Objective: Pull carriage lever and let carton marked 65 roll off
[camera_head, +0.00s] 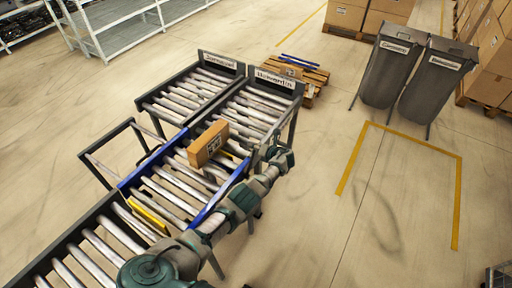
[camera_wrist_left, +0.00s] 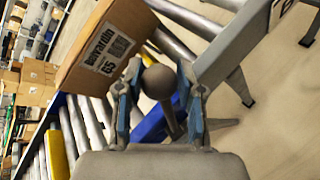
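A brown carton (camera_head: 208,144) stands on the rollers of the blue-railed carriage (camera_head: 141,178). In the left wrist view the carton (camera_wrist_left: 103,45) has a white label reading 65. My left gripper (camera_head: 277,156) reaches past the carriage's right side. In the left wrist view its two blue-padded fingers (camera_wrist_left: 160,88) sit on either side of a dark round lever knob (camera_wrist_left: 158,82), close against it, and appear shut on it. The lever's stem runs down below the knob, partly hidden.
Two labelled roller lanes (camera_head: 190,92) (camera_head: 250,108) lie beyond the carriage, and a roller conveyor (camera_head: 92,243) leads in at lower left. Two grey bins (camera_head: 388,70) (camera_head: 436,82), a pallet (camera_head: 302,76) and stacked boxes stand farther back.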

